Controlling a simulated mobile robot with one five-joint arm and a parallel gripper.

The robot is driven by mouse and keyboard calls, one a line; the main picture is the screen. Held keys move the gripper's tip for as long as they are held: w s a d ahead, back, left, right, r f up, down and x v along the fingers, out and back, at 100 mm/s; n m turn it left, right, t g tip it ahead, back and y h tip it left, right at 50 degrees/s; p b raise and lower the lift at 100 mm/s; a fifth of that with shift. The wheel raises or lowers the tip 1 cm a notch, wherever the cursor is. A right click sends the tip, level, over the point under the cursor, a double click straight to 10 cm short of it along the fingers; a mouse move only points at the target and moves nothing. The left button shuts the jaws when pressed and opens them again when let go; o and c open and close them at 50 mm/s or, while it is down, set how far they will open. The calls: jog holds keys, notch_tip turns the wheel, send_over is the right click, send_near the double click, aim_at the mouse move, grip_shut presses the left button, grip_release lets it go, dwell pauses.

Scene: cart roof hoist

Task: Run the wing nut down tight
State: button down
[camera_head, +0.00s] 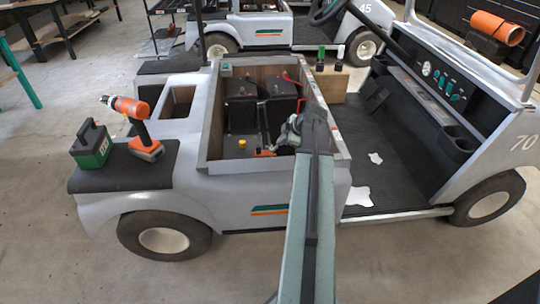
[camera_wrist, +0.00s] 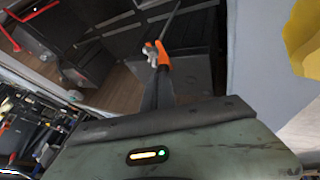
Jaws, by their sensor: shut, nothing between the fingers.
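My gripper (camera_head: 265,152) reaches into the open battery bay of the grey cart; its orange fingertips are low in the bay, in front of the batteries. In the wrist view the orange fingertips (camera_wrist: 160,52) are shut. A small pale grey piece (camera_wrist: 150,54) shows right at the tips; it may be the wing nut, but its shape is too small to be sure, and I cannot tell whether the fingers touch it. A dark rod runs away from the tips past the black batteries (camera_head: 243,108). In the head view the wing nut cannot be made out.
The bay's grey wall (camera_head: 222,118) surrounds my gripper. A yellow knob (camera_head: 242,144) is left of the fingertips. Red cables (camera_head: 293,80) cross the bay's back right. An orange drill (camera_head: 130,108) and a green-black box (camera_head: 91,145) stand on the rear deck.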

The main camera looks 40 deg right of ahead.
aim_at(271, 148)
jog(key=b+x, duration=0.8)
jog(key=x, duration=0.2)
jog(key=shift+a, duration=0.1)
